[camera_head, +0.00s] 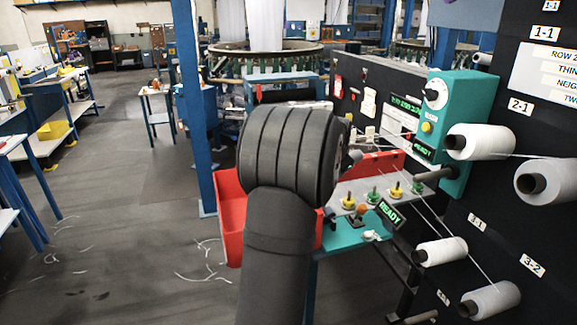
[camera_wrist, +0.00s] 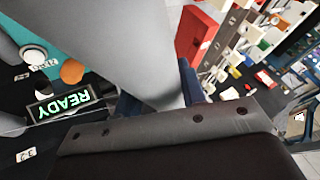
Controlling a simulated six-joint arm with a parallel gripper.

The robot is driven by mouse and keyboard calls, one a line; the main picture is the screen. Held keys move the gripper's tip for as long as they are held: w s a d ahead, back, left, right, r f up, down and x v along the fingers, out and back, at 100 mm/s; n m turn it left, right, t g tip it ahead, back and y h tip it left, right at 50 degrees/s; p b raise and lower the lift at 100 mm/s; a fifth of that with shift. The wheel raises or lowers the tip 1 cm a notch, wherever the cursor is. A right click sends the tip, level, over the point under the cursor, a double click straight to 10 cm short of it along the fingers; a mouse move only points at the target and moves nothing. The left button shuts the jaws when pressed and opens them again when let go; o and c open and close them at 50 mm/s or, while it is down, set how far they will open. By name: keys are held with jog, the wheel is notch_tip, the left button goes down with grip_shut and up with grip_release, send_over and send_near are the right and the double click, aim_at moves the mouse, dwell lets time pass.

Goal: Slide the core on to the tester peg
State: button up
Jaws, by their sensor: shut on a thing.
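In the wrist view a smooth pale grey tube, which I take to be the core (camera_wrist: 135,45), runs from the top edge down to the middle, very close to the camera. My gripper (camera_wrist: 160,97) is shut on it, with blue parts showing at either side of its lower end. In the head view my thick dark arm hides the gripper and most or all of the core. The teal tester box (camera_head: 460,100) stands right of my arm. Its dark peg (camera_head: 434,174) sticks out to the left, bare and apart from my arm. The peg cannot be made out in the wrist view.
A teal-topped bench (camera_head: 345,238) with coloured buttons and a lit READY display (camera_head: 390,213) lies below the peg. A red bin (camera_head: 229,215) is behind my arm. White yarn bobbins (camera_head: 480,142) with taut threads stick out at the right. Open floor lies left.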

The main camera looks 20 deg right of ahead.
jog(key=s+d+f+m, duration=0.1)
jog(key=s, duration=0.1)
jog(key=s+d+f+m+h, duration=0.1)
jog(key=s+d+m, duration=0.1)
jog(key=s+d+f+m+h, duration=0.1)
jog(key=s+d+f, duration=0.1)
jog(key=s, duration=0.1)
jog(key=shift+d+m+g, duration=0.2)
jog(key=shift+m+g, duration=0.2)
jog(key=shift+s+d+f+h, duration=0.2)
jog(key=shift+s+f+h, duration=0.2)
jog(key=shift+s, duration=0.15)
jog(key=shift+d+r, duration=0.1)
jog(key=shift+d, duration=3.35)
jog(key=shift+d, duration=2.6)
